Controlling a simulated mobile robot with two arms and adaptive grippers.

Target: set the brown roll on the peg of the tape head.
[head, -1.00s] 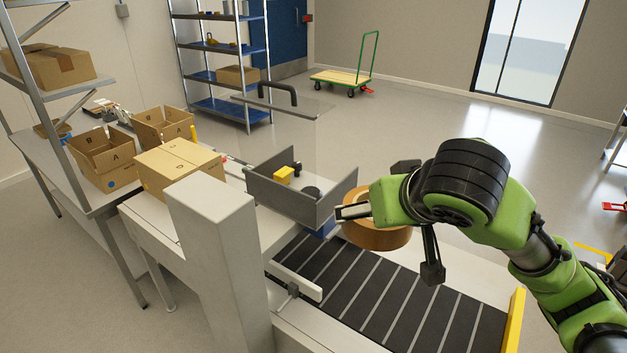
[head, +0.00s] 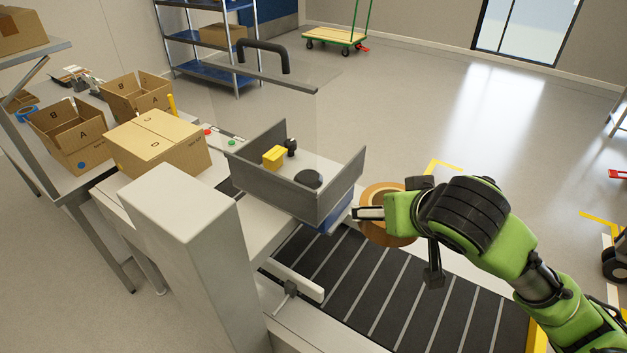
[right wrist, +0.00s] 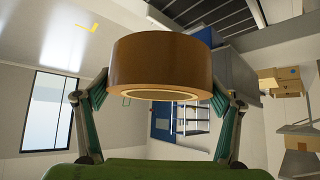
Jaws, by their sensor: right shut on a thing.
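The brown roll (head: 376,233) is held by my right gripper (head: 370,213), just right of the grey tape head (head: 265,188). In the right wrist view the roll (right wrist: 160,65) sits between the two fingers of the gripper (right wrist: 158,92), one on each side. The tape head is an open-topped grey housing. Inside are a yellow block (head: 273,158), a small black upright part (head: 291,147) and a dark round disc (head: 309,179). I cannot tell which of these is the peg. The roll is outside the housing. My left gripper is not in view.
A striped conveyor (head: 375,295) runs below the roll. A clear panel with a black handle (head: 264,46) stands raised behind the tape head. A pale column (head: 190,240) stands at front left. A closed carton (head: 158,145) and open cartons (head: 68,135) lie left.

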